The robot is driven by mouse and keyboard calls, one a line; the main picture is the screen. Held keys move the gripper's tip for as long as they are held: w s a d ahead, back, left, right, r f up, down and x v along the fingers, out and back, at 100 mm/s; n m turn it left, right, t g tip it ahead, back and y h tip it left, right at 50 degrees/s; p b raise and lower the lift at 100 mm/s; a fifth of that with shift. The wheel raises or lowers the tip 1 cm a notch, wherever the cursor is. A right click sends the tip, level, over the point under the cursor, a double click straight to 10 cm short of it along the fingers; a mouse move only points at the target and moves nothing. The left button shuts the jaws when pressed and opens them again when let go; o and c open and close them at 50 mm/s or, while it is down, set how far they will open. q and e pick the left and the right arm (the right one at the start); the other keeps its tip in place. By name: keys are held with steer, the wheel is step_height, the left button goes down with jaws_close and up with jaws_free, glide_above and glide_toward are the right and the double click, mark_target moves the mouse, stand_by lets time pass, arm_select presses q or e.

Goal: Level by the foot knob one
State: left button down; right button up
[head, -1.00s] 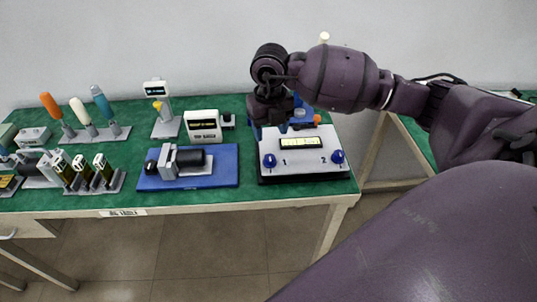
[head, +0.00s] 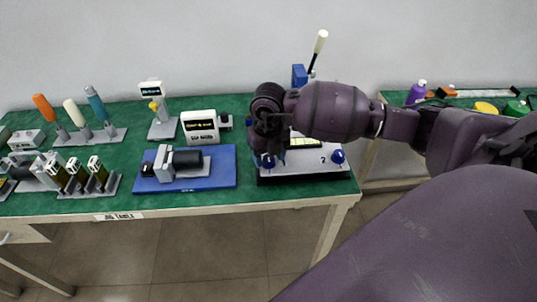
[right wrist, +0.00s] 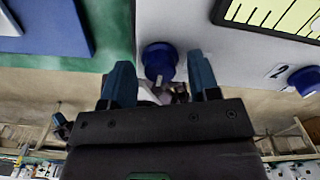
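A white-topped leveling plate (head: 305,170) with a dark base stands at the right end of the green table. It has a yellow-green level display (head: 310,143), partly hidden by my arm. Blue foot knob one (head: 268,161) is at its front left corner; blue foot knob two (head: 338,157), beside the "2" mark, is at the right. My right gripper (head: 267,150) is low over knob one. In the right wrist view its two blue fingers (right wrist: 160,80) are apart and empty, with knob one (right wrist: 159,58) in line with the gap between them. Contact cannot be told. My left gripper is out of view.
A blue board (head: 215,178) with a black pump motor lies left of the plate. A white display box (head: 200,126) stands behind it. A blue stand with a white-tipped lever (head: 320,42) rises behind my arm. A second table (head: 395,160) is at the right.

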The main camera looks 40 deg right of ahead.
steer(key=c, duration=0.9)
steer(key=shift+o, duration=0.2)
steer(key=shift+n, duration=0.3)
